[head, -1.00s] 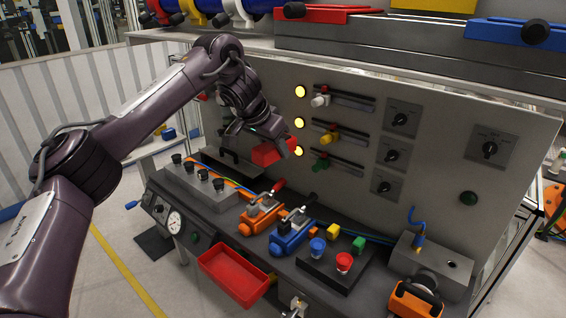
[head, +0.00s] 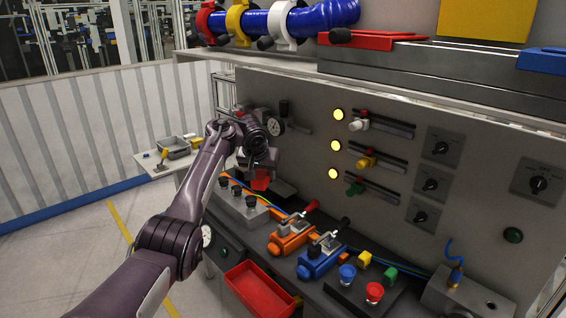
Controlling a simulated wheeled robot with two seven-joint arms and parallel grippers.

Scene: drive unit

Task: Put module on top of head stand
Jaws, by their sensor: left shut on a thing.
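My left gripper (head: 262,168) is shut on a small red block (head: 261,183), which looks like the module. It holds the block at the back left of the console, in front of the grey panel and behind the row of black knobs. The gripper and wrist cover part of the block and what is behind it. I cannot tell whether the block touches anything below it. I cannot make out the head stand for sure. My right gripper is not in view.
A grey box with black knobs (head: 240,208) stands just in front of the gripper. Orange (head: 290,240) and blue (head: 319,260) toggle clamps are to the right. A red tray (head: 258,290) hangs at the front.

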